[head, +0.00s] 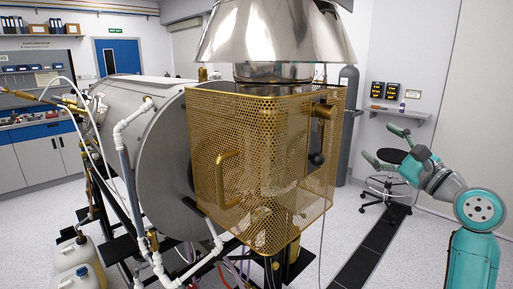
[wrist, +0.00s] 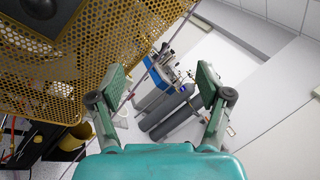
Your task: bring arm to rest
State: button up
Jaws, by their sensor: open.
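My arm (head: 477,215) shows at the right of the head view, teal and grey, bent with its end pointing left toward the burner chamber. My gripper (head: 386,146) is open, its two green-padded fingers spread apart with nothing between them. It is in free air to the right of the perforated brass cage (head: 250,165) of the burner chamber, apart from it in the head view. In the wrist view my gripper (wrist: 161,85) is also open and empty. The cage (wrist: 55,60) fills the upper left there, beyond the left finger.
A metal hood (head: 275,35) stands above the cage, and a steel cylinder (head: 110,150) lies behind it. A black stool (head: 388,175) and a wall shelf (head: 398,112) are behind my gripper. Grey gas cylinders (wrist: 170,112) show between the fingers, farther off. White jugs (head: 75,262) stand lower left.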

jog(key=s+a+f+h, duration=0.1)
jog(key=s+f+h, duration=0.15)
jog(key=f, duration=0.85)
jog(key=s+a+f+n+h, duration=0.15)
jog(key=s+f, duration=0.25)
jog(key=f, duration=0.6)
jog(key=s+a+f+h, duration=0.1)
jog(key=s+f+h, duration=0.2)
jog(key=f, duration=0.8)
jog(key=s+a+f+n+g+h, duration=0.1)
jog(key=s+a+f+n+h, duration=0.1)
jog(key=s+f, duration=0.7)
jog(key=s+a+f+n+g+h, duration=0.1)
jog(key=s+a+f+n, duration=0.2)
jog(key=s, duration=0.6)
jog(key=s+f+n+h, duration=0.1)
jog(key=s+f+n, duration=0.3)
jog(key=s, duration=0.6)
jog(key=s+a+r+n, duration=0.1)
jog(key=s+r+n, duration=0.1)
jog(key=s+n, duration=0.3)
jog(key=s+a+r+n+g+y, duration=0.1)
jog(key=s+n, duration=0.4)
jog(key=s, duration=0.8)
jog(key=shift+s+a+r+g, duration=0.2)
jog(key=shift+s+r+g, duration=0.1)
jog(key=shift+r, duration=0.3)
jog(key=shift+c, duration=0.2)
